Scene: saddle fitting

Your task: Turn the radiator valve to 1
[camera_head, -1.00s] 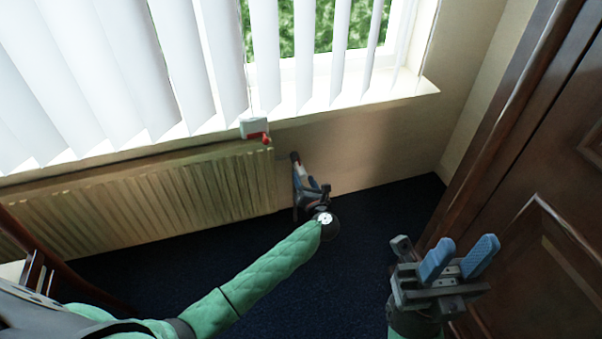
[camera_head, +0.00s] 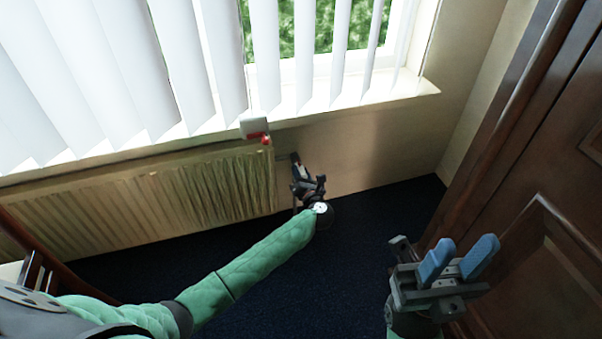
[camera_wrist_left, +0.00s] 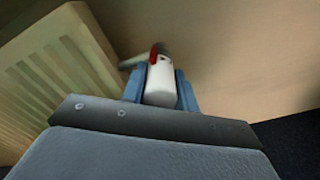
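The radiator valve (camera_head: 303,172) is a white knob low on the wall beside the radiator's right end. In the left wrist view the valve (camera_wrist_left: 160,84) shows a white body, with a red part at its upper left. My left gripper (camera_head: 306,182) is at the valve. In the left wrist view its blue fingers (camera_wrist_left: 161,90) lie on both sides of the white knob and look closed against it. The number marks on the knob cannot be read. My right gripper (camera_head: 457,258) is open and empty at the lower right, far from the valve.
The ribbed cream radiator (camera_head: 150,195) runs along the wall under the sill. A white box with a red part (camera_head: 253,127) sits above its right end. Vertical blinds hang over the window. A brown wooden door (camera_head: 540,200) is close to my right gripper. Dark carpet is clear between.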

